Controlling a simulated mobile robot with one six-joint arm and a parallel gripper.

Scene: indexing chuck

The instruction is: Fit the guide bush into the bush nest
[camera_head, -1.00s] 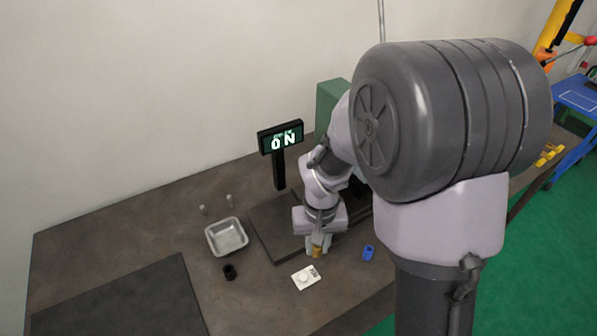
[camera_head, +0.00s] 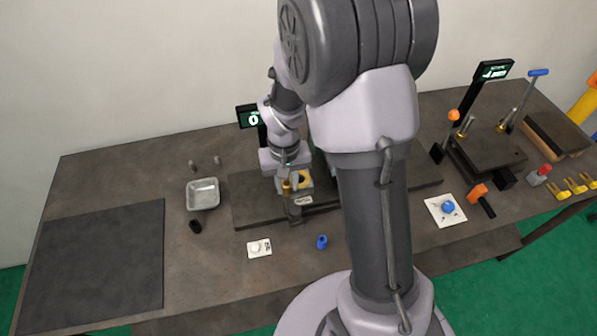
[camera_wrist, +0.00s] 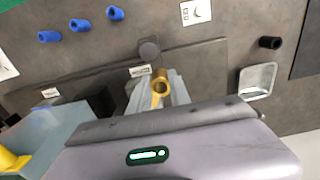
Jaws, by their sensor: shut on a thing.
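The guide bush appears to be the brass-coloured hollow piece (camera_wrist: 162,87) between the pale fingers of my gripper (camera_wrist: 156,94) in the wrist view. Its round open end faces the camera. In the head view my gripper (camera_head: 287,187) is shut on the brass piece, low over the dark fixture plate (camera_head: 250,190). A yellow and dark fixture part (camera_head: 304,179) shows just right of it, partly hidden by my gripper. I cannot tell which part is the bush nest.
A metal tray (camera_head: 203,194) and a black ring (camera_head: 195,227) lie left of the plate. A white card (camera_head: 259,248) and a blue ring (camera_head: 322,242) lie in front. A lit sign (camera_head: 249,117) stands behind. My arm hides the plate's middle.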

